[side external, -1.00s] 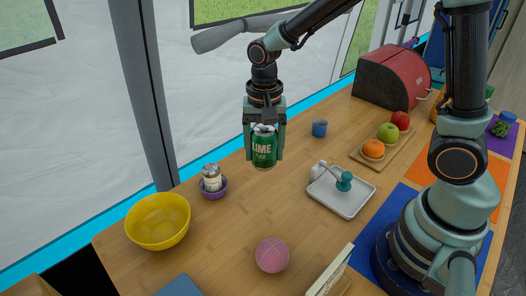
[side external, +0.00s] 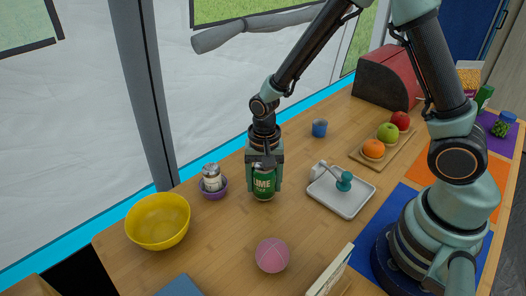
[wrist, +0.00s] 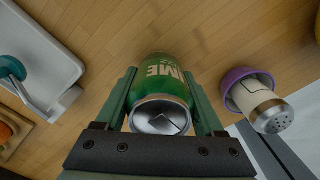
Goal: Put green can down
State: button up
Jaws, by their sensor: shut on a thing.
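The green can (side external: 263,184) with "LIME" on its side is upright between the fingers of my gripper (side external: 264,180). In the side view its base is at or very near the wooden table (side external: 230,234); I cannot tell for certain whether it touches. In the wrist view the green can (wrist: 163,84) sits between both fingers of my gripper (wrist: 165,105), its silver top facing the camera. The gripper is shut on the can.
A purple bowl holding a shaker (side external: 212,178) stands left of the can, and a white tray (side external: 341,208) with a teal-ended object lies right.

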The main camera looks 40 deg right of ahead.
jog(key=o, duration=1.3)
jog(key=shift+f, duration=0.1)
notch_tip(320, 180, up, 12)
jog(key=shift+r, duration=0.25)
jog(key=s+d+r+n+t, duration=0.5)
jog(key=s+d+r+n, duration=0.2)
jog(key=r+n, duration=0.2)
jog(key=shift+s+r+t, duration=0.25)
jog(key=shift+r+t, duration=0.05)
jog(key=shift+r, duration=0.6)
